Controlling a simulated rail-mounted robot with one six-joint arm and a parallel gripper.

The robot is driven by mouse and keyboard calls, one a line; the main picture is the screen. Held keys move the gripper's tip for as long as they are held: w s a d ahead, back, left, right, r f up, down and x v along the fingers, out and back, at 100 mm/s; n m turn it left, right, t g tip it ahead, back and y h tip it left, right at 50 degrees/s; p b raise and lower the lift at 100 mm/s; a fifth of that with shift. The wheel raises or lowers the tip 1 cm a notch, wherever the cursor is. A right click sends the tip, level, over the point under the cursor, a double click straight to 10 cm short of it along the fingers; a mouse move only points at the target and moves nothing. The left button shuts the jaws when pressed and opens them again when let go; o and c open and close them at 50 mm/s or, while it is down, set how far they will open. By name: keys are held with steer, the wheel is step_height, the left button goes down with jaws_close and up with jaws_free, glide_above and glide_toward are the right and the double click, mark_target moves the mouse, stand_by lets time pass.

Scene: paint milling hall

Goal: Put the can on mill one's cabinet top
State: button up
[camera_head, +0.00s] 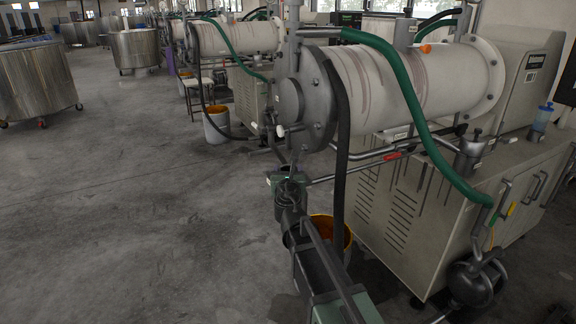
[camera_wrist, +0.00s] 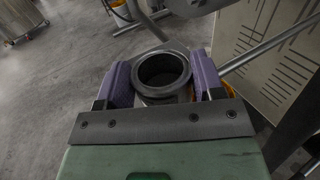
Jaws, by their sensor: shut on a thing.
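My gripper (camera_head: 289,186) is shut on the can (camera_wrist: 163,74), a dark grey, open-mouthed metal vessel. In the wrist view it sits between the two purple finger pads, with its round rim facing the camera. In the head view my gripper is in front of the nearest mill (camera_head: 405,85), left of its cabinet, and the can is hard to make out there. The cabinet's beige top (camera_head: 437,160) lies to the right of my gripper, under the mill's white horizontal drum. I cannot read a number on this mill.
An orange-lined bucket (camera_head: 330,232) stands on the floor below my gripper. Pipes, a green hose (camera_head: 415,112) and a black hose (camera_head: 341,135) cross before the cabinet. A metal pot (camera_head: 469,156) and a blue-topped bottle (camera_head: 541,118) stand at its top.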

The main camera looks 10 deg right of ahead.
steer(key=s+a, duration=0.2)
steer(key=s, duration=0.8)
steer(key=shift+s, duration=0.25)
